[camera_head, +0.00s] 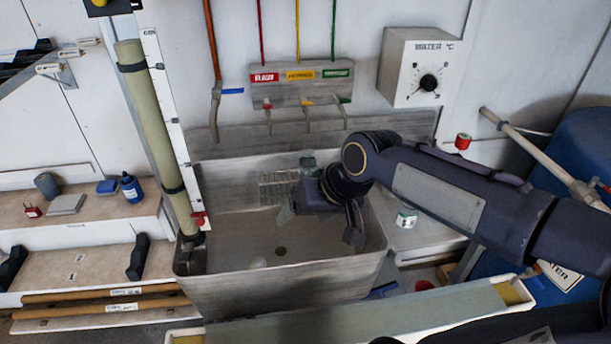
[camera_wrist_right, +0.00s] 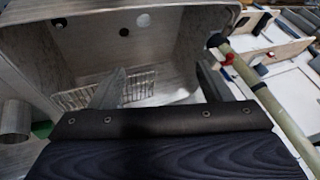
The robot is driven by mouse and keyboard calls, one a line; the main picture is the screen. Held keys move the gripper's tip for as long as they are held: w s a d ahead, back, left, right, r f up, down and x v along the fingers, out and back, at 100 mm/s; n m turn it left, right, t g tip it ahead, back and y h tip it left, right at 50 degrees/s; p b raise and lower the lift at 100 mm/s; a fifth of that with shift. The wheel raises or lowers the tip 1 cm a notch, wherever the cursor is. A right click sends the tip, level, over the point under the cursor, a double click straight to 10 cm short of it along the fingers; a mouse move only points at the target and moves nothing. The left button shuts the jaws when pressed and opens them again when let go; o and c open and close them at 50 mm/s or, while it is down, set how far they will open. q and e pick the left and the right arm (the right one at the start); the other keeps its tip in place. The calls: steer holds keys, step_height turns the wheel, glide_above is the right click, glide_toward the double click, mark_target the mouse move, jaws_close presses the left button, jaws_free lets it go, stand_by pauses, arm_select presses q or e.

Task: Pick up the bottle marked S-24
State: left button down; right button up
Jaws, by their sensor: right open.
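I cannot read an S-24 mark on any bottle in these views. A blue bottle (camera_head: 131,188) stands on the left shelf, and a small red bottle (camera_head: 32,211) is at that shelf's left end. A greenish-capped object (camera_head: 308,162) shows behind my right gripper at the sink's back; it is partly hidden. A pale jar with a green label (camera_head: 406,216) stands right of the sink. My right gripper (camera_head: 319,227) is over the sink, open, with nothing seen between its fingers; the wrist view shows it too (camera_wrist_right: 160,85). My left gripper is not in view.
The grey sink (camera_head: 270,290) has a wire rack (camera_head: 278,188) at its back and a drain in its floor. A tall pale tube (camera_head: 150,130) rises at its left edge. Hanging taps and a water control box (camera_head: 408,65) are on the wall. A long tray (camera_head: 360,318) lies in front.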

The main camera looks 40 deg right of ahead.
mark_target(308, 162)
steer(key=w+d+f+m+h+b, duration=0.1)
steer(key=w+d+h+b, duration=0.1)
steer(key=w+d, duration=0.3)
steer(key=w+d+f+m+h+b, duration=0.1)
steer(key=w+d+f+h+b, duration=0.1)
steer(key=w+d, duration=0.3)
steer(key=w+d+f+m+h+b, duration=0.1)
steer(key=w+d+f+h+b, duration=0.1)
steer(key=w+d, duration=0.4)
steer(key=shift+w+d+f+m+g+b, duration=0.1)
steer(key=shift+w+m+g+b, duration=0.15)
steer(key=shift+w, duration=0.7)
steer(key=shift+w+m+g+b, duration=0.15)
steer(key=shift+w+b, duration=0.15)
steer(key=shift+w, duration=0.65)
steer(key=x, duration=0.7)
steer(key=shift+w+d, duration=0.35)
steer(key=shift+w, duration=0.1)
steer(key=shift+c, duration=0.3)
steer(key=c, duration=1.2)
